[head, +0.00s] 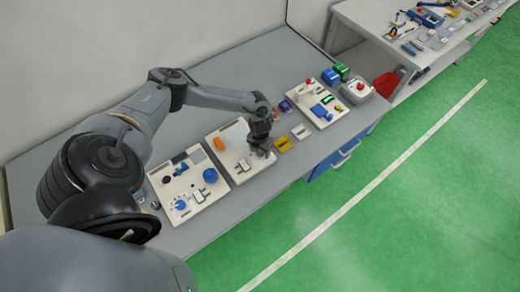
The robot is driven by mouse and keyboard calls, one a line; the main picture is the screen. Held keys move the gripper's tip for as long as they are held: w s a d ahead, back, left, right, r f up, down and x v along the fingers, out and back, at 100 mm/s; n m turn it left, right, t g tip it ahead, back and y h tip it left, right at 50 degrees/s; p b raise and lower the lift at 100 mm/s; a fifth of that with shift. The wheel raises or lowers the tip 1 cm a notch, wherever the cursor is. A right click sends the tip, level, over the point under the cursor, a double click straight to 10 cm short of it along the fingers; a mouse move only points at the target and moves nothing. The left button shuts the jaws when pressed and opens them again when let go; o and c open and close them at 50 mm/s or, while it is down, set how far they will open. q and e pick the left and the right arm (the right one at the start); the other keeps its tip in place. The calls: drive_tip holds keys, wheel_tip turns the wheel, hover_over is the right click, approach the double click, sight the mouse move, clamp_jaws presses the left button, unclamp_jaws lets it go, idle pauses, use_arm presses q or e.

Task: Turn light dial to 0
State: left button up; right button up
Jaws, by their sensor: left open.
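My left gripper (261,151) is open and points down over the right edge of the middle white board (222,157). This board carries an orange part (219,143) and a pale panel. My gripper and wrist hide part of it. I cannot tell which part is the light dial, nor read any numbers at this size. My right gripper is not in view.
A yellow part (283,145) lies right of the gripper. Another white board (331,121) with blue and red parts stands farther right, near a grey box with a red button (357,91). The grey bench top (240,70) behind is mostly clear.

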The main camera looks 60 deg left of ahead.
use_arm(q)
drive_tip(key=c, duration=1)
drive_tip(key=shift+c, duration=0.2)
drive_tip(key=shift+n, duration=0.4)
drive_tip(key=shift+r+n+p, duration=0.1)
drive_tip(key=shift+n+p, duration=0.6)
drive_tip(key=shift+n, duration=0.3)
drive_tip(key=n+p, duration=0.1)
drive_tip(key=n, duration=0.2)
drive_tip(key=shift+p, duration=0.35)
drive_tip(key=n+p, duration=0.2)
drive_tip(key=n, duration=0.3)
drive_tip(key=shift+n, duration=0.3)
drive_tip(key=shift+n+p, duration=0.65)
drive_tip(key=shift+n, duration=0.25)
